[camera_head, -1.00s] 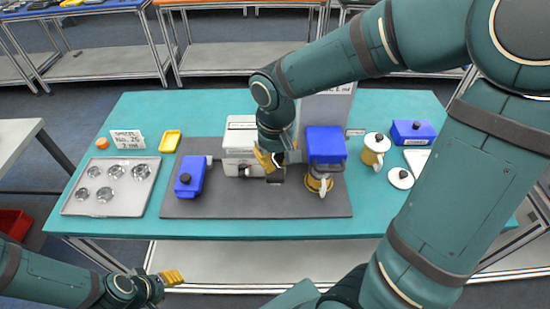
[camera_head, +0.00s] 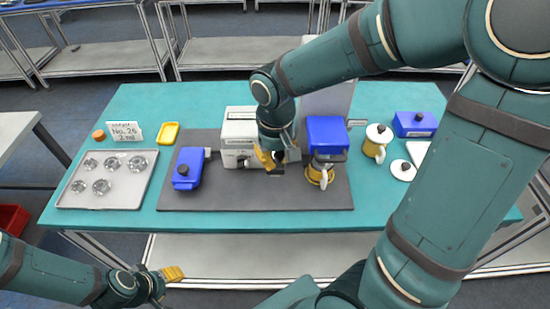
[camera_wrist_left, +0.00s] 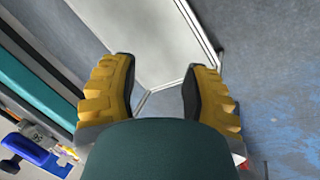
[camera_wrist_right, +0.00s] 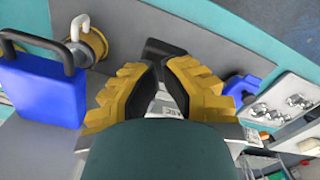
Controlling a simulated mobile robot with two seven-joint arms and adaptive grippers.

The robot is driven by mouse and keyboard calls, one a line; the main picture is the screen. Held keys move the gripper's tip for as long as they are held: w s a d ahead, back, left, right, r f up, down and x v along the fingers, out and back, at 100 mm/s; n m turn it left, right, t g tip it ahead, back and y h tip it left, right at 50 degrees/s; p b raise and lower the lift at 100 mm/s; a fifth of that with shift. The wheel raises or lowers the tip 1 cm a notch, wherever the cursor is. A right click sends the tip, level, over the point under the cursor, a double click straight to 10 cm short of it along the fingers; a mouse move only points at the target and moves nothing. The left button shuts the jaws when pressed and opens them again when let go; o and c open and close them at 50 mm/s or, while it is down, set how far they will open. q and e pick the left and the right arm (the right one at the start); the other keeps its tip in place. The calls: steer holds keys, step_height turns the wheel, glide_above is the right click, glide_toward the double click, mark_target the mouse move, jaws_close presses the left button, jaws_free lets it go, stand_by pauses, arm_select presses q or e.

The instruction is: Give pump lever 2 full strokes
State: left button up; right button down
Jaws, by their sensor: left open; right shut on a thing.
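A white machine (camera_head: 239,128) stands on the dark mat (camera_head: 215,199) in the middle of the teal table. My right gripper (camera_head: 272,160) is at the machine's front right, pointing down. It is shut on a dark part that looks like the pump lever's handle; the fingers hide much of it. In the right wrist view a black piece (camera_wrist_right: 163,49) shows just beyond the yellow fingertips (camera_wrist_right: 160,72). The lever's stroke position is hard to tell. My left gripper (camera_head: 172,273) is in front of the table, open and empty; its spread fingers show in the left wrist view (camera_wrist_left: 158,82).
A blue-topped unit (camera_head: 327,134) with a gold jug (camera_head: 319,174) stands right of the gripper. A blue device (camera_head: 187,169) lies to the left. A metal tray (camera_head: 133,193) with several round parts is further left. A gold pot (camera_head: 376,146) and blue box (camera_head: 415,124) are right.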

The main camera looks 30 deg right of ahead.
steer(key=shift+f+b, duration=0.45)
steer(key=shift+f, duration=0.35)
steer(key=shift+f+b, duration=0.75)
steer(key=shift+f, duration=0.2)
steer(key=shift+f+b, duration=0.8)
steer(key=shift+f, duration=0.25)
step_height(320, 180, up, 8)
steer(key=p, duration=0.6)
steer(key=shift+p, duration=0.3)
steer(key=shift+r, duration=0.2)
step_height(320, 180, up, 4)
steer(key=p, duration=0.3)
steer(key=shift+r, duration=0.1)
